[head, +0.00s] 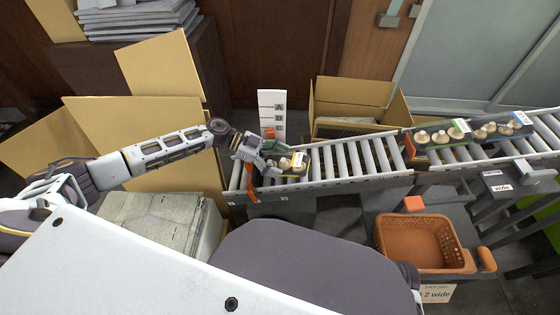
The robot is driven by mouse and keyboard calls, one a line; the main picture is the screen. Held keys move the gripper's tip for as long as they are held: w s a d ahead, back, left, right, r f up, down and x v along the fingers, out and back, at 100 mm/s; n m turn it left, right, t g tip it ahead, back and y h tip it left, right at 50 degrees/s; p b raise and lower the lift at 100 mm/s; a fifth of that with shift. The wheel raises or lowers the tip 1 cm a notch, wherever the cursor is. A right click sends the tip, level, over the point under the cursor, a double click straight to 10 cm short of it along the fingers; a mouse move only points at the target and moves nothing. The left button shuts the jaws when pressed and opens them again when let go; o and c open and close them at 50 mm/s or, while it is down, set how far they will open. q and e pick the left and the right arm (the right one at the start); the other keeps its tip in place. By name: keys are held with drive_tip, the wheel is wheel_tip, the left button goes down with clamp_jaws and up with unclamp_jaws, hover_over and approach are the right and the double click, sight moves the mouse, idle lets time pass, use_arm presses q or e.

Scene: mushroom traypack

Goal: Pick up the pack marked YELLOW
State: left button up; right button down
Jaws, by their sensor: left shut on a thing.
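A dark tray pack of pale mushrooms (292,170) sits at the left end of the roller conveyor. It carries a small pale label with a yellow tint; its lettering is too small to read. My left gripper (272,161) is shut on this pack at its left side, and the fingers hide part of it. I cannot tell whether the pack is clear of the rollers. Two more mushroom packs lie further right: a green-labelled pack (437,138) and a blue-labelled pack (499,131). My right gripper is not in view.
The roller conveyor (362,158) is bare between the held pack and the other packs. An orange basket (420,243) stands at lower right. Open cardboard boxes stand behind the conveyor (352,92) and at left (160,62). A white A-B-C sign (271,100) stands behind the gripper.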

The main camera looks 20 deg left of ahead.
sight(291, 160)
use_arm(q)
drive_tip(key=shift+r+p, duration=0.35)
drive_tip(key=shift+r, duration=1.25)
drive_tip(key=shift+s+r+p, duration=0.15)
drive_tip(key=shift+s+p, duration=0.05)
drive_tip(key=shift+p, duration=0.2)
drive_tip(key=s, duration=0.2)
drive_tip(key=s+d+p, duration=0.1)
drive_tip(key=s, duration=0.1)
drive_tip(key=shift+d, duration=0.15)
drive_tip(key=s+d+p, duration=0.2)
drive_tip(key=s+d, duration=0.1)
drive_tip(key=s, duration=0.9)
drive_tip(key=shift+s+d, duration=0.35)
drive_tip(key=shift+s, duration=0.05)
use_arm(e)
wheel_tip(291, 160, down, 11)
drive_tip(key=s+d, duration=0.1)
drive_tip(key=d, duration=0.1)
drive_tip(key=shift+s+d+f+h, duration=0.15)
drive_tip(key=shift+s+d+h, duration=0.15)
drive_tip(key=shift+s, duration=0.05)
